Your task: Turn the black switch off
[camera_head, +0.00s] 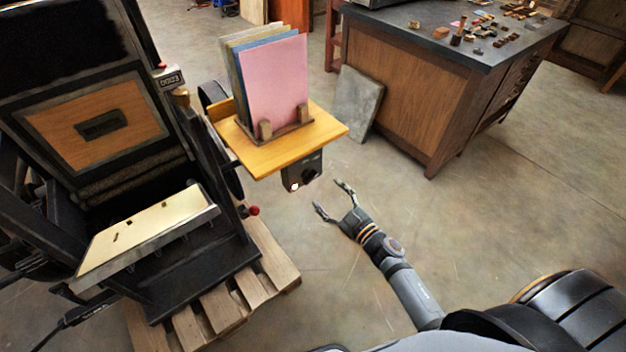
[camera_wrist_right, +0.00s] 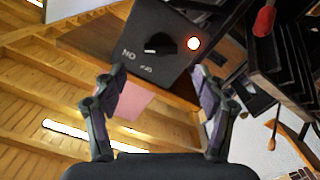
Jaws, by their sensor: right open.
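The black switch (camera_head: 309,174) is a rotary knob on the front of a small black box (camera_head: 290,175) under a wooden shelf. In the right wrist view the switch (camera_wrist_right: 160,44) shows near the top middle, with a glowing white lamp (camera_wrist_right: 193,43) beside it. The lamp also looks bright in the head view (camera_head: 294,187). My right gripper (camera_head: 331,197) is open and empty, a little below and right of the box, apart from the switch. In the wrist view its fingers (camera_wrist_right: 153,78) are spread below the knob.
The shelf (camera_head: 332,131) holds upright coloured sheets (camera_head: 275,80). A black hand press (camera_head: 190,270) stands on a wooden pallet (camera_head: 283,272) at left. A grey slab (camera_head: 357,103) leans on a wooden cabinet (camera_head: 410,110). The floor right of my right gripper is clear.

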